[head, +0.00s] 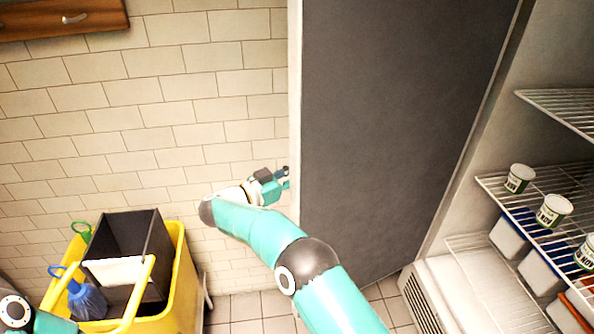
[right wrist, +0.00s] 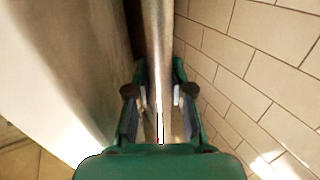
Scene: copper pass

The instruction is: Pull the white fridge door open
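The white fridge's door (head: 390,130) stands wide open in the head view. Its dark grey inner face is turned towards me and its pale edge runs down the left side. My right gripper (head: 284,178) is at this edge, partly behind it. In the right wrist view a long silvery handle (right wrist: 158,40) runs between the two fingers of my right gripper (right wrist: 161,97). The pads sit close on both sides of it. The door's pale outer face (right wrist: 60,70) is on the left. Only a part of my left arm shows at the lower left; its gripper is out of view.
The fridge's inside shows at right, with wire shelves (head: 485,180), several white tubs (head: 520,178) and containers. A yellow cart (head: 180,285) with a dark bin (head: 150,240) and brushes stands lower left. The tiled wall (head: 170,110) is behind the door. Tiled floor (head: 245,308) shows between.

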